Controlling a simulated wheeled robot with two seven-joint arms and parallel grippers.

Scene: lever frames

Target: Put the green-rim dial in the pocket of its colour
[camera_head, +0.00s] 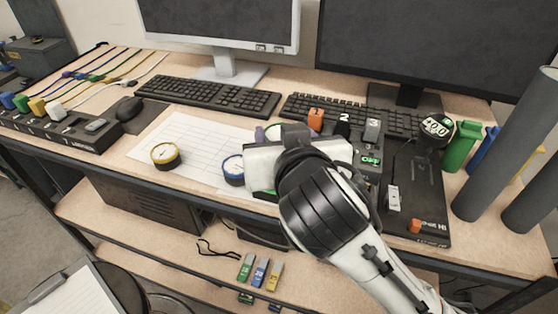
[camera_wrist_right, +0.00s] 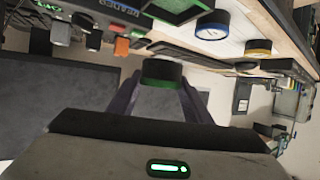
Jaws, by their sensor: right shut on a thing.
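My right gripper (camera_head: 284,134) reaches over the desk's front middle, and its wrist hides much of what lies below. In the right wrist view, my right gripper (camera_wrist_right: 160,82) is shut on the green-rim dial (camera_wrist_right: 161,74), a short dark cylinder with a green band, held between the two fingers. A green-edged dark frame (camera_wrist_right: 178,15) lies on the desk in that view, apart from the held dial. It is mostly covered by my wrist in the head view. My left gripper is not in view.
A yellow-rim dial (camera_head: 165,155) and a blue-rim dial (camera_head: 233,169) sit on white paper (camera_head: 195,136) left of my wrist. Keyboards (camera_head: 208,93) and monitors are behind. Grey cylinders (camera_head: 508,150) rise at far right.

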